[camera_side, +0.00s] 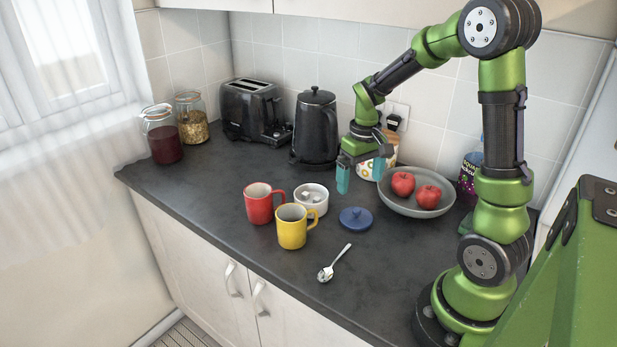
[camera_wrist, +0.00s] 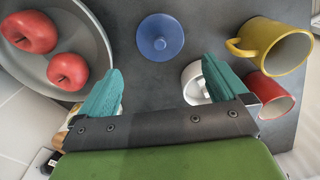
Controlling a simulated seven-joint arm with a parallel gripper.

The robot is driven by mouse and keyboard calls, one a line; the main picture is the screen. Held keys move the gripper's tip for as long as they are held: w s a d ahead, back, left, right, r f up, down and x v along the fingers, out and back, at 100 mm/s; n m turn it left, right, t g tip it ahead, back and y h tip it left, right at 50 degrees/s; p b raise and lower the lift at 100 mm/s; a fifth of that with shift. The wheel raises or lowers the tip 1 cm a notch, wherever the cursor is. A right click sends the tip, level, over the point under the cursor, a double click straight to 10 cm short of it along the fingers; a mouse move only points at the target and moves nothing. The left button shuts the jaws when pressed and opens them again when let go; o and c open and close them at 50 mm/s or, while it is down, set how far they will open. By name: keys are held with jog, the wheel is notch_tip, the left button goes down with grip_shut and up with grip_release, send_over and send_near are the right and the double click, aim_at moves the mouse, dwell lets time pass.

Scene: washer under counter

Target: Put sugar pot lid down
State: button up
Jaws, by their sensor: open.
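The blue sugar pot lid (camera_side: 355,218) lies flat on the dark counter, knob up, to the right of the white sugar pot (camera_side: 312,199). The pot is uncovered and white lumps show inside it. My gripper (camera_side: 357,176) is open and empty, raised above the counter behind the lid. In the wrist view the lid (camera_wrist: 160,37) lies beyond the gap between the teal fingers (camera_wrist: 162,88), touching neither. The sugar pot (camera_wrist: 193,84) is partly hidden behind the right finger there.
A red mug (camera_side: 259,205) and a yellow mug (camera_side: 291,228) stand left of the lid. A grey bowl (camera_side: 418,208) with red apples is to its right. A spoon (camera_side: 333,264) lies in front. A black kettle (camera_side: 315,130) and toaster (camera_side: 250,108) stand behind.

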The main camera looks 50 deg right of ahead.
jog(key=s+a+r+t+y, duration=0.1)
jog(key=s+a+r+t, duration=0.2)
jog(key=a+r, duration=0.3)
jog(key=s+a+r+t+y, duration=0.1)
jog(key=s+a+r+t, duration=0.3)
jog(key=a, duration=0.9)
notch_tip(320, 180, up, 3)
jog(key=shift+s+a+r+n, duration=0.15)
jog(key=shift+s+r+n, duration=0.05)
jog(key=shift+s+n, duration=0.1)
jog(key=shift+w, duration=0.1)
